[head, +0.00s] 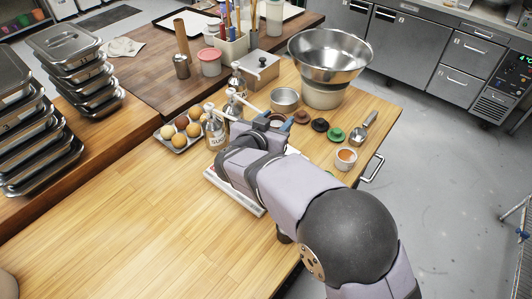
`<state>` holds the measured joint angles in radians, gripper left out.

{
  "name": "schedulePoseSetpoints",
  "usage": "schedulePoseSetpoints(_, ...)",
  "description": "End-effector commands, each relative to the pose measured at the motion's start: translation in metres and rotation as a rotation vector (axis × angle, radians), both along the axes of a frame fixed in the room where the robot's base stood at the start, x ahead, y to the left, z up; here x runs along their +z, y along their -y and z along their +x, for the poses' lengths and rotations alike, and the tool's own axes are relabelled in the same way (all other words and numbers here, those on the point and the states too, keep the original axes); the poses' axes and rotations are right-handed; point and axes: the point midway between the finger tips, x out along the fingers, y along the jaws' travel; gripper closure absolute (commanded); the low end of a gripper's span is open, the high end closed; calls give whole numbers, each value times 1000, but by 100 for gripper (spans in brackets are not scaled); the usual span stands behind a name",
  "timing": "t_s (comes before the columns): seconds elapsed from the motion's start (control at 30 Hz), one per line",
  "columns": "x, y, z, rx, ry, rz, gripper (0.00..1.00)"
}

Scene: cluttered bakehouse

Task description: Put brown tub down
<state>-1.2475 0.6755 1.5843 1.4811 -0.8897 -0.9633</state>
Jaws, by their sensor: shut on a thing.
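My gripper (275,121) is at the far end of my arm, above the wooden table near its middle. It is shut on the brown tub (277,122), of which only a small part shows between the blue-grey fingers. My gripper and arm hide the rest of the tub, so I cannot tell whether it touches anything below.
A steel tin (285,99) stands just behind my gripper. Brown, black and green lids (335,134) lie to the right, near a white ramekin (346,158). The table's front left (130,225) is clear.

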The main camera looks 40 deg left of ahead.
Motion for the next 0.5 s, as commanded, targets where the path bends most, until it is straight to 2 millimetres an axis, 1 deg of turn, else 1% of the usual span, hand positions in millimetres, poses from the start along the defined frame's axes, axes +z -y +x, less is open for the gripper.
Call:
schedulePoseSetpoints(0.17, 2, -1, 0, 28, 3, 3, 79)
schedulePoseSetpoints(0.27, -1, -1, 0, 29, 2, 2, 79)
schedulePoseSetpoints(0.37, -11, -1, 0, 29, 2, 0, 79)
schedulePoseSetpoints(0.5, -33, 0, 0, 30, 2, -2, 79)
